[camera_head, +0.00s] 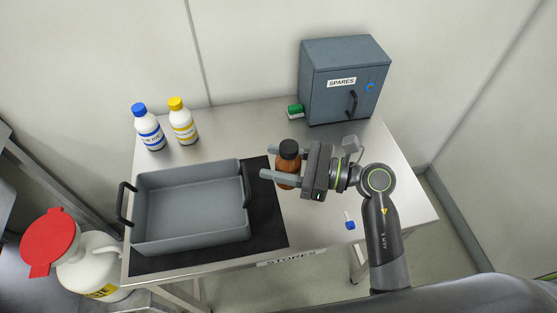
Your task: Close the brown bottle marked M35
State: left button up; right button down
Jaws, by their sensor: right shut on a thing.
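The brown bottle (287,166) stands upright near the middle of the steel table, just right of the black mat. No M35 marking can be read from here. My right gripper (268,162) reaches in from the right, with one finger on the far side of the bottle and one across its near side. It is shut on the bottle, hiding part of its body. My left gripper is out of view.
A grey tray (140,213) with black handles sits on the black mat (268,232). Blue-capped (149,131) and yellow-capped (183,125) white bottles stand behind it. A SPARES cabinet (336,101), green-topped item (295,110) and small blue-capped item (350,224) are also on the table.

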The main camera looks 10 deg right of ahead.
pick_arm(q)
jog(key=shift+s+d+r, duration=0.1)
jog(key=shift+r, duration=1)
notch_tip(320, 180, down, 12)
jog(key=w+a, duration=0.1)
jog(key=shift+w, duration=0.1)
pick_arm(e)
jog(key=shift+d, duration=0.1)
dwell(0.5)
